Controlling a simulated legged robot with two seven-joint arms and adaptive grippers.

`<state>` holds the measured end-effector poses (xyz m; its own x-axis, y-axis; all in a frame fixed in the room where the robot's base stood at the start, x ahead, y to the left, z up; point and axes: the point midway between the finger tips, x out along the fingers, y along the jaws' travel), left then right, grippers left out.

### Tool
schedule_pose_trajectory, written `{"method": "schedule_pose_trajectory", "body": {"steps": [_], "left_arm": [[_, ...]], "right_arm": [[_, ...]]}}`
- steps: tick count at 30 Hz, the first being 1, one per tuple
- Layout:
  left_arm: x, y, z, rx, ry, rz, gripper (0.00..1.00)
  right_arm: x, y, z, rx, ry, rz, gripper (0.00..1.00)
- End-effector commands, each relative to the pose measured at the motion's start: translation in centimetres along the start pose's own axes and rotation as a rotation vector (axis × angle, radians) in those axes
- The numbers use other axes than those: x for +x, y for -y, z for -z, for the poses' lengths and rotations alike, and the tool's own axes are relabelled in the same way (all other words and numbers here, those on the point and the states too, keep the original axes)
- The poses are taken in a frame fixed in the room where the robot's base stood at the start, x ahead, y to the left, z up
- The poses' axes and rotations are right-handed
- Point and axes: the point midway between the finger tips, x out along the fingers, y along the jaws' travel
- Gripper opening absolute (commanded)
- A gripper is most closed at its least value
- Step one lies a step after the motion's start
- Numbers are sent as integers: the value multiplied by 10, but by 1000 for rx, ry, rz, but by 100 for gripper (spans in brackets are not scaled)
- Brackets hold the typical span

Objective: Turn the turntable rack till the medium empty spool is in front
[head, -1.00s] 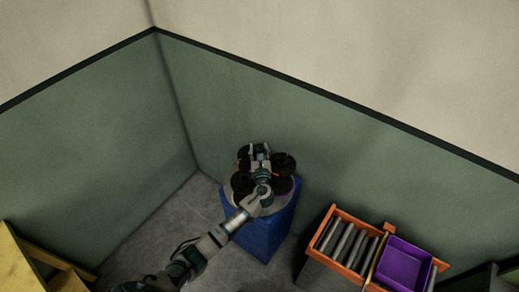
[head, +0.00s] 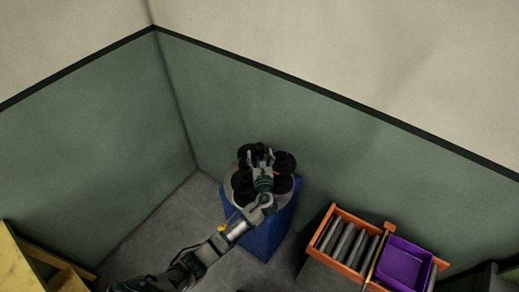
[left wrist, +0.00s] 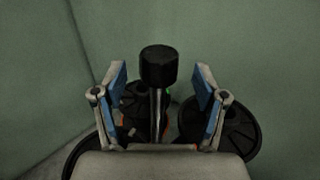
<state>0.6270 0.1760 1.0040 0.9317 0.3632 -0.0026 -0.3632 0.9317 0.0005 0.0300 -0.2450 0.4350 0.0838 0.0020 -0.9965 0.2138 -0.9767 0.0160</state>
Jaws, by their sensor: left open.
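The turntable rack (head: 230,196) is a round grey plate on a blue pedestal (head: 262,238) against the green wall. Several dark spools stand on it, one at the left (head: 242,180) and one at the right (head: 285,162). I cannot tell which is the medium empty one. My left gripper (head: 260,152) is open above the middle of the rack. In the left wrist view, a black knob on a metal post (left wrist: 159,66) stands between the open fingers, apart from both. Dark spools (left wrist: 228,130) show below and behind the fingers. My right gripper is not in view.
An orange-framed roller stand (head: 347,242) with a purple bin (head: 403,264) is right of the pedestal. A yellow structure (head: 25,265) is at the lower left. The green walls meet in a corner close behind the rack. Grey floor lies left of the pedestal.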

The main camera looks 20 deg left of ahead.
Motion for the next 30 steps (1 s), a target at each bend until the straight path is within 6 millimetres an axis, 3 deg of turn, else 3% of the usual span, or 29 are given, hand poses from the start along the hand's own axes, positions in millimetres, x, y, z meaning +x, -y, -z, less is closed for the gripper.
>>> {"method": "schedule_pose_trajectory", "body": {"steps": [6, 12, 30], "left_arm": [[-51, 1, 2, 0, -3, 2, 72], [-78, 1, 2, 1, -2, 1, 72], [-84, 1, 2, 1, -1, -1, 72]], "right_arm": [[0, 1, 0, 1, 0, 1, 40], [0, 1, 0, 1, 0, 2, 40], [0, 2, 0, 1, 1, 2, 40]]}}
